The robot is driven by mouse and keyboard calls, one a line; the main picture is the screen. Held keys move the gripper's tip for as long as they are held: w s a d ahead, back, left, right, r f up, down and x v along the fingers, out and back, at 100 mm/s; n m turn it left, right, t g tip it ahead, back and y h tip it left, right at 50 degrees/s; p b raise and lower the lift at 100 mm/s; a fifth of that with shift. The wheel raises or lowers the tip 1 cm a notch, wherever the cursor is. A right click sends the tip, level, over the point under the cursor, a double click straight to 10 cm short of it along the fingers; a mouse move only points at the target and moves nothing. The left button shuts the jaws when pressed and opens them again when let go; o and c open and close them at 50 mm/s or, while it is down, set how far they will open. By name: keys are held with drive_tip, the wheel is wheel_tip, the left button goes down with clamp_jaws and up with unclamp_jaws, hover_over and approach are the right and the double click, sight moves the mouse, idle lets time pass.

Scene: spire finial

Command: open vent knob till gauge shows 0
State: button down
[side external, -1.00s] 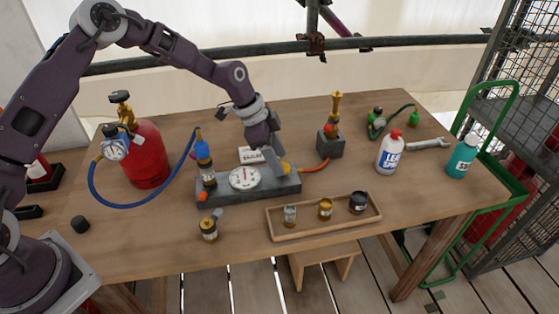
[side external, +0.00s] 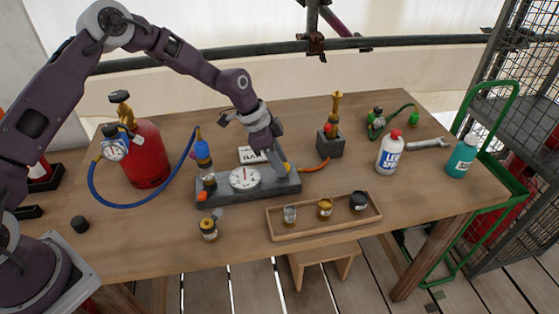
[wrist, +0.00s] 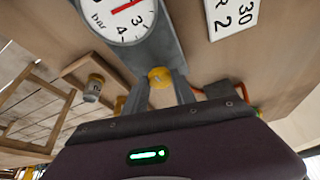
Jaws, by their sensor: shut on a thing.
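The yellow vent knob (wrist: 160,76) sits on the right end of a grey block (side external: 215,194). My gripper (side external: 284,169) reaches down to it, and in the wrist view the fingers are shut on the knob. In the side view the fingers mostly hide the knob. The round white gauge (side external: 244,179) is on the same block, left of the knob. In the wrist view the gauge (wrist: 120,15) shows a red needle and the mark "bar", but the top of its dial is cut off. I cannot read its value.
A blue hose runs from the red cylinder (side external: 148,158) towards the block's blue fitting (side external: 203,152). A white card (side external: 250,155) stands behind the block. A wooden tray (side external: 325,230) with small jars lies in front. Bottles (side external: 390,153) stand to the right.

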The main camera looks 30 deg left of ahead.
drive_tip(key=n, duration=0.2)
drive_tip(key=n+t+y, duration=0.1)
drive_tip(key=n, duration=0.1)
drive_tip(key=n+y, duration=0.1)
drive_tip(key=n, duration=0.1)
drive_tip(key=shift+s+d+t, duration=0.2)
drive_tip(key=shift+d+t, duration=0.05)
drive_tip(key=shift+t, duration=0.15)
drive_tip(key=shift+d+n+y, duration=0.1)
drive_tip(key=shift+n+y, duration=0.4)
drive_tip(key=shift+n, duration=0.9)
drive_tip(key=shift+d+n+y, duration=0.1)
drive_tip(key=shift+n+y, duration=0.4)
drive_tip(key=shift+n, duration=0.9)
drive_tip(key=c, duration=1)
unclamp_jaws()
drive_tip(key=shift+c, duration=0.2)
drive_tip(key=shift+r, duration=0.1)
drive_tip(key=v, duration=0.7)
